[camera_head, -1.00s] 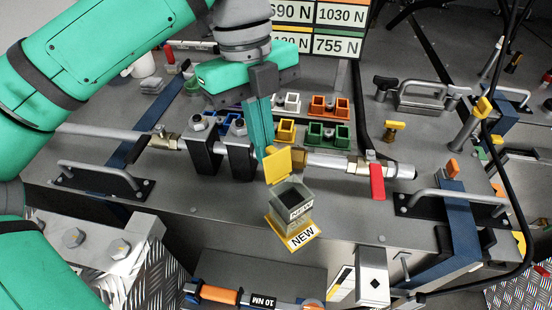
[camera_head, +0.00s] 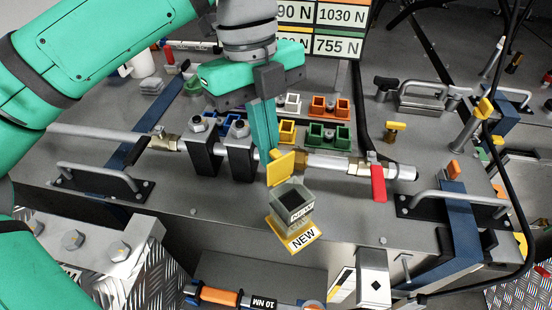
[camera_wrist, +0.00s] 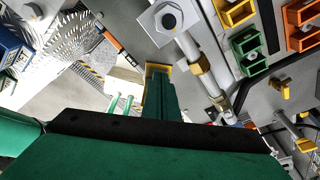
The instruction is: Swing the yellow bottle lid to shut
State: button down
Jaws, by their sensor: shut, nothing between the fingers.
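The open-topped grey bottle (camera_head: 295,207) with a "NEW" label stands in the middle of the head view, at the bench's front edge. Its yellow lid (camera_head: 282,170) stands raised at the bottle's back edge, leaving the dark opening uncovered. My gripper (camera_head: 265,151) is shut and empty, pointing down just behind the lid. Its tips are at the lid's upper left edge; I cannot tell whether they touch it. In the wrist view the shut fingers (camera_wrist: 159,90) cover most of the lid and bottle, with only a yellow edge (camera_wrist: 157,66) showing beyond the tips.
A silver pipe (camera_head: 328,164) with a red-handled valve (camera_head: 377,183) runs behind the bottle. Black clamps (camera_head: 240,150) stand to its left. Yellow (camera_head: 286,132), green (camera_head: 328,136) and orange (camera_head: 329,108) holders sit farther back. Metal handles flank the bench front.

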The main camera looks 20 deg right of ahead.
aim_at(283, 162)
jog(key=shift+s+d+r, duration=0.15)
jog(key=shift+s, duration=0.3)
jog(key=shift+s+d+r, duration=0.1)
jog(key=shift+s, duration=0.35)
jog(key=shift+s+r, duration=0.1)
jog(key=shift+s, duration=0.55)
dwell(0.5)
jog(key=shift+s+d, duration=0.1)
jog(key=shift+s, duration=0.3)
